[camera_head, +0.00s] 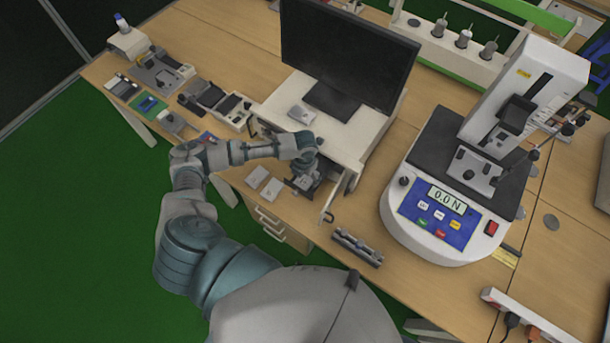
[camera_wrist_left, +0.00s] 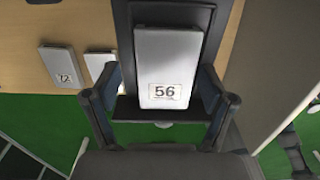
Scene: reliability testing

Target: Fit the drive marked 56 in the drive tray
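The drive marked 56 (camera_wrist_left: 172,62) is a light grey slab lying along the dark drive tray (camera_wrist_left: 124,50) in the left wrist view, its label toward my gripper. My left gripper (camera_wrist_left: 160,90) has its fingers on both sides of the drive; a dark gap shows at the left finger, while contact on the right is unclear. In the head view my left gripper (camera_head: 307,178) is over the dark tray (camera_head: 318,190) at the bench's front edge, beside the monitor stand, and covers much of the drive. My right gripper is not in view.
A drive marked 72 (camera_wrist_left: 63,67) and another pale drive (camera_wrist_left: 101,64) lie left of the tray. The monitor stand (camera_head: 345,140) rises close on the right. A dark slotted rack (camera_head: 357,247) and a force tester (camera_head: 440,215) stand farther right.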

